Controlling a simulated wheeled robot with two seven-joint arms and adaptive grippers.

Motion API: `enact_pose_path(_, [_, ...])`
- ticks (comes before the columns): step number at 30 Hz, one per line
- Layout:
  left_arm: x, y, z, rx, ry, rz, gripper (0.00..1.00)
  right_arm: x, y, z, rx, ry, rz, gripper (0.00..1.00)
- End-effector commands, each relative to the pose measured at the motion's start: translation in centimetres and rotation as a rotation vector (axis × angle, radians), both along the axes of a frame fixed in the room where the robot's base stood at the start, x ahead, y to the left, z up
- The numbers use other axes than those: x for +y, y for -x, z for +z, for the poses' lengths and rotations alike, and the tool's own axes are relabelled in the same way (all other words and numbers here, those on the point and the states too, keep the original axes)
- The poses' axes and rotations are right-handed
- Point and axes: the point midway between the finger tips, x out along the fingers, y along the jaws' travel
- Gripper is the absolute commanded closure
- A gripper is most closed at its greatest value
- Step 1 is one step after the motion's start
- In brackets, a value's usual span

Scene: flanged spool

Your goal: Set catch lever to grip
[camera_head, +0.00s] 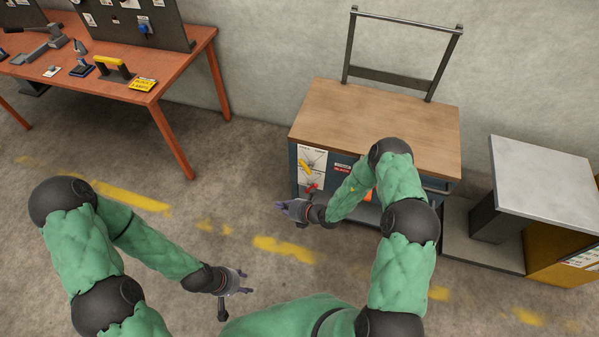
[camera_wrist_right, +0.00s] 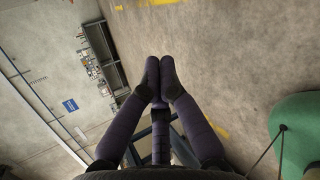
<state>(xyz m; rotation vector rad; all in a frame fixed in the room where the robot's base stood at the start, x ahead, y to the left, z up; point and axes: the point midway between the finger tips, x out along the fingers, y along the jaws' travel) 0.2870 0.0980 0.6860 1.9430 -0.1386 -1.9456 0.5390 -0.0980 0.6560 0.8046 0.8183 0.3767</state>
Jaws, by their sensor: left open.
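A cabinet (camera_head: 375,125) with a wooden top stands at the wall. Its front carries a white panel (camera_head: 318,158) with a yellow lever (camera_head: 304,167) and a red handle (camera_head: 312,187) below it. I cannot tell which one is the catch lever. My right gripper (camera_head: 283,206) is in front of the cabinet, below and left of the red handle, apart from it. In the right wrist view its fingertips (camera_wrist_right: 160,72) meet with nothing visible between them. My left gripper (camera_head: 245,281) is open and empty over the floor, lower left of the right one.
An orange workbench (camera_head: 180,75) with tools stands at the upper left. A grey-topped stand (camera_head: 545,175) is right of the cabinet. My right forearm hides part of the cabinet front. The floor between bench and cabinet is clear, with worn yellow marks.

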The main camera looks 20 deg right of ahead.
Motion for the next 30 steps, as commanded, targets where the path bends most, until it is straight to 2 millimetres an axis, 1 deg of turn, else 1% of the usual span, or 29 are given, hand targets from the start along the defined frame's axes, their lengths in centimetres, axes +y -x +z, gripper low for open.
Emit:
enact_pose_path(1, [0.0,0.0,-0.3,0.000,0.000,0.000,0.53,-1.7,-1.8,-0.3,-0.004,-0.035,-0.114,1.00])
enact_pose_path(3, [0.0,0.0,-0.5,0.000,0.000,0.000,0.53,-4.1,-3.9,-0.4,-0.013,-0.083,-0.267,1.00])
enact_pose_path(4, [0.0,0.0,-0.6,0.000,0.000,0.000,0.53,-5.1,-4.6,-0.5,-0.018,-0.100,-0.322,1.00])
enact_pose_path(6, [0.0,0.0,-0.7,0.000,0.000,0.000,0.53,-7.2,-5.8,-0.4,-0.031,-0.133,-0.433,1.00])
enact_pose_path(7, [0.0,0.0,-0.7,0.000,0.000,0.000,0.53,-7.9,-6.2,-0.5,-0.036,-0.143,-0.471,1.00])
enact_pose_path(9, [0.0,0.0,-0.8,0.000,0.000,0.000,0.53,-9.3,-6.9,-0.4,-0.046,-0.163,-0.537,1.00])
enact_pose_path(11, [0.0,0.0,-0.8,0.000,0.000,0.000,0.53,-10.0,-7.2,-0.4,-0.054,-0.173,-0.574,1.00])
enact_pose_path(15, [0.0,0.0,-0.8,0.000,0.000,0.000,0.53,-10.6,-7.4,-0.4,-0.057,-0.181,-0.601,1.00])
enact_pose_path(24, [0.0,0.0,-0.9,0.000,0.000,0.000,0.53,-10.5,-7.6,-0.5,-0.057,-0.179,-0.597,1.00])
enact_pose_path(26, [0.0,0.0,-1.1,0.000,0.000,0.000,0.53,-10.4,-7.9,-0.6,-0.058,-0.180,-0.597,1.00])
enact_pose_path(30, [0.0,0.0,-1.7,0.000,0.000,0.000,0.53,-10.0,-9.4,-1.4,-0.058,-0.179,-0.595,1.00])
